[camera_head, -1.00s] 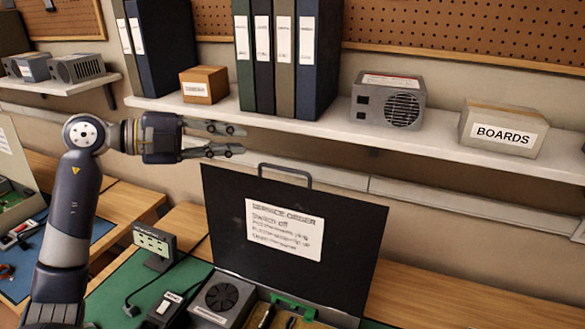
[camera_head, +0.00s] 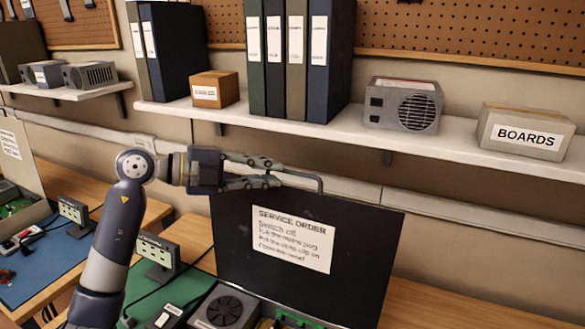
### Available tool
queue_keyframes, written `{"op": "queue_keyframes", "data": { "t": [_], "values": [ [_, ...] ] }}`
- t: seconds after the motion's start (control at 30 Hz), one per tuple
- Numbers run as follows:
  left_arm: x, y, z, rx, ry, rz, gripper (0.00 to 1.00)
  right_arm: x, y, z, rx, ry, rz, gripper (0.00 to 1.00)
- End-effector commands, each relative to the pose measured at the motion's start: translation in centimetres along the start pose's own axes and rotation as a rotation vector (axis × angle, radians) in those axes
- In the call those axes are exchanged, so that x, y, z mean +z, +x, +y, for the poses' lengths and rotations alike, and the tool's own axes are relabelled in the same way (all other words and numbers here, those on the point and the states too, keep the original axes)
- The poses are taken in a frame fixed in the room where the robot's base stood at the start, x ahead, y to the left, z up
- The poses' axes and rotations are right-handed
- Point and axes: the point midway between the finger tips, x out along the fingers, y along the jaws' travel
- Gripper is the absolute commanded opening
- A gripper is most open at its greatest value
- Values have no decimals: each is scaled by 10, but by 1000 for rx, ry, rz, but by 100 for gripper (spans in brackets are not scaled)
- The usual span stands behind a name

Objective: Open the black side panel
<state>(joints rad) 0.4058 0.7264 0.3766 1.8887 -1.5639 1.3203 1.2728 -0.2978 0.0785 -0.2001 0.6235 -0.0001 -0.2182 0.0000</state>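The black panel (camera_head: 235,235) stands upright and leans back a little at the rear of the bench, with a white "SERVICE ORDER" sheet (camera_head: 292,240) on its face. A grey loop handle (camera_head: 318,183) sits on its top edge. My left gripper (camera_head: 275,172) points right at the handle, its two fingers spread one above the other. They overlap the handle's left part and hide it; I cannot tell if they touch it. My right gripper is not in view.
A shelf (camera_head: 455,149) above holds binders, a "BOARDS" box (camera_head: 525,131), a grey fan unit (camera_head: 403,104) and a small brown box (camera_head: 215,90). A socket strip (camera_head: 155,251) and a fan part (camera_head: 224,309) are on the bench. The bench right of the panel looks clear.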

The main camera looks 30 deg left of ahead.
Motion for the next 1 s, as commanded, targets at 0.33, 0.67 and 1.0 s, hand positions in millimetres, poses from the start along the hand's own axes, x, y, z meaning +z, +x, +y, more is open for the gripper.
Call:
{"op": "queue_keyframes", "data": {
  "t": [0.33,0.67,1.0],
  "values": [
    [-1,53,-3,-2,0,1,16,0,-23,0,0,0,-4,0],
    [0,60,0,0,1,-1,16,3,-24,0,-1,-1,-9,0],
    [0,60,0,0,2,-1,0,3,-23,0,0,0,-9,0]
  ]
}}
